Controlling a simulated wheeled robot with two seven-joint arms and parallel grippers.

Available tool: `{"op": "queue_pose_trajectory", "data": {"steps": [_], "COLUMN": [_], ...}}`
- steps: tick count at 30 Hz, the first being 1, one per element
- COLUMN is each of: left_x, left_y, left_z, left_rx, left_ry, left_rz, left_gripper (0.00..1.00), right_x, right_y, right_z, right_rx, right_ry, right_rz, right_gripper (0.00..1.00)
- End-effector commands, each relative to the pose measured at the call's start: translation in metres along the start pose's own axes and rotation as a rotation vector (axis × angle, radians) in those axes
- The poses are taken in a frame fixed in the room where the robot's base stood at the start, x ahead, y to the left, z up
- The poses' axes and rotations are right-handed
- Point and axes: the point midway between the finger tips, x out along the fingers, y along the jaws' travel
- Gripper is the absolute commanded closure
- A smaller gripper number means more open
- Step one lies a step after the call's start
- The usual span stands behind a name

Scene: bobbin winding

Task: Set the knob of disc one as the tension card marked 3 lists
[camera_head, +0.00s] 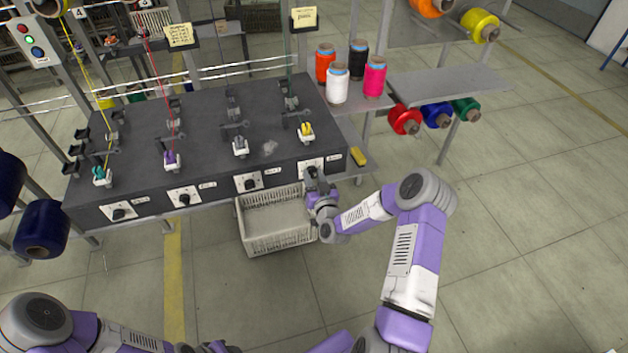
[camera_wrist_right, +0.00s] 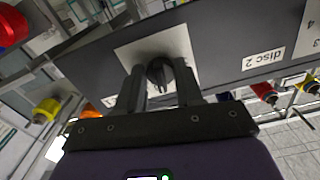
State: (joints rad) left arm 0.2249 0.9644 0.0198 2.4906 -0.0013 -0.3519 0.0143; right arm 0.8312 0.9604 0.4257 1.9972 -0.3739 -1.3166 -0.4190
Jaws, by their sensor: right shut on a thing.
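The knob of disc one (camera_wrist_right: 159,73) is dark and sits on a pale square plate (camera_wrist_right: 181,42) at the right end of the dark machine front. My right gripper (camera_head: 315,180) is at that plate in the head view. In the wrist view its two fingers stand on either side of the knob, shut on it. The label at the wrist view's left is partly hidden; the "disc 2" label (camera_wrist_right: 263,59) is to the right. Two yellow cards (camera_head: 179,35) (camera_head: 304,17) hang above the machine; their writing is too small to read. My left gripper is out of view.
Other knobs (camera_head: 248,183) (camera_head: 184,198) (camera_head: 119,213) line the front. A white crate (camera_head: 277,246) stands below, beside my right wrist. The floor right of my arm is clear.

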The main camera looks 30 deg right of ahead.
Motion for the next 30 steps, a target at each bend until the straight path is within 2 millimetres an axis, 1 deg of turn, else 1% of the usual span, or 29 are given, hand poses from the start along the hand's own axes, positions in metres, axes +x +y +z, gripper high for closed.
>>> {"op": "queue_pose_trajectory", "data": {"steps": [3,12,19,30], "left_x": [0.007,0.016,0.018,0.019], "left_y": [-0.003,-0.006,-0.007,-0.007], "left_z": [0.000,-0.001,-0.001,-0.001], "left_rx": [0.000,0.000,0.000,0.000], "left_ry": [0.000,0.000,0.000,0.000], "left_rz": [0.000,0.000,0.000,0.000], "left_gripper": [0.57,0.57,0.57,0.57], "right_x": [0.000,0.000,-0.001,-0.001], "right_y": [0.000,-0.001,-0.001,-0.001], "right_z": [0.002,0.002,0.001,0.001], "right_rx": [0.096,0.278,0.345,0.363], "right_ry": [-0.002,-0.002,-0.003,-0.004], "right_rz": [0.000,0.001,0.001,0.001], "right_gripper": [0.94,0.94,0.94,0.94]}}
